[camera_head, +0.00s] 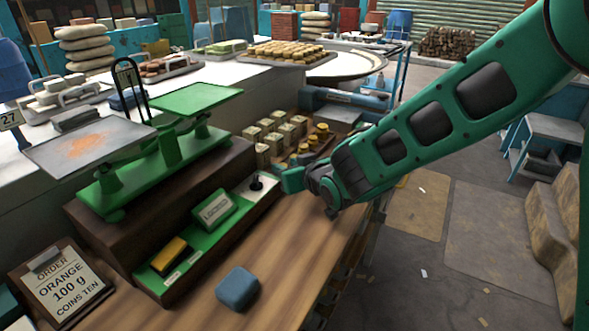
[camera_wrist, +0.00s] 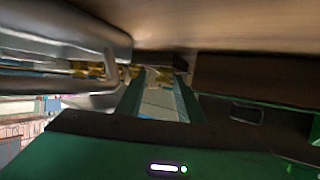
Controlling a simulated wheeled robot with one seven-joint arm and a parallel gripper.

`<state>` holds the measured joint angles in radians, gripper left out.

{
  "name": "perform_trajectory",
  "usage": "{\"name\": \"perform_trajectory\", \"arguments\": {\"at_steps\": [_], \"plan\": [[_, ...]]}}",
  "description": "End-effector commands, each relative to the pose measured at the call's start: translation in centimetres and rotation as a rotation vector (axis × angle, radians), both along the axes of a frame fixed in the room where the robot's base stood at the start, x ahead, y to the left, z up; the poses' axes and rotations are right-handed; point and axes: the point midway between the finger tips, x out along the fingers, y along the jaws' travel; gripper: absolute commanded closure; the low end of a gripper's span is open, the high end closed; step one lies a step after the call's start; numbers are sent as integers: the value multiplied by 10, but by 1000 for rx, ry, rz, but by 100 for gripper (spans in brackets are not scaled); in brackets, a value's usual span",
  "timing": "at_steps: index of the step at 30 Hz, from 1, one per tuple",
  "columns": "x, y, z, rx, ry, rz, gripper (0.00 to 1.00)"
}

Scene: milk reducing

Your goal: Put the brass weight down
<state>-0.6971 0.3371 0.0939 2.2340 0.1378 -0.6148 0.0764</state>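Several small brass weights (camera_head: 303,149) stand in a rack behind my gripper in the head view; which one the task means, I cannot tell. My gripper (camera_head: 286,181) is low over the wooden counter, at the right end of the green tray, close to a dark knob (camera_head: 257,183) on a white pad. In the wrist view, its two green fingers (camera_wrist: 160,85) stand apart with a pale surface between them. Small brass-coloured shapes (camera_wrist: 95,70) show beyond and left of the fingertips. I see no weight clearly held; the fingertips are partly hidden in the head view.
A green balance has orange powder on its left pan (camera_head: 85,145) and an empty right pan (camera_head: 196,99). The green tray (camera_head: 206,255) holds a yellow block and a green box. A blue block (camera_head: 237,288) lies on the counter.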

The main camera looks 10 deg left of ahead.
Motion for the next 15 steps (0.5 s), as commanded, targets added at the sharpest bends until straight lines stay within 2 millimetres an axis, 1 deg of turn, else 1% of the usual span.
{"name": "perform_trajectory", "arguments": {"at_steps": [1, 11, 15], "plan": [[-4, 3, -2, 1, 6, 8, 61], [-6, 5, -3, 0, 9, 12, 61], [-7, 5, 1, 1, 9, 13, 61]]}}
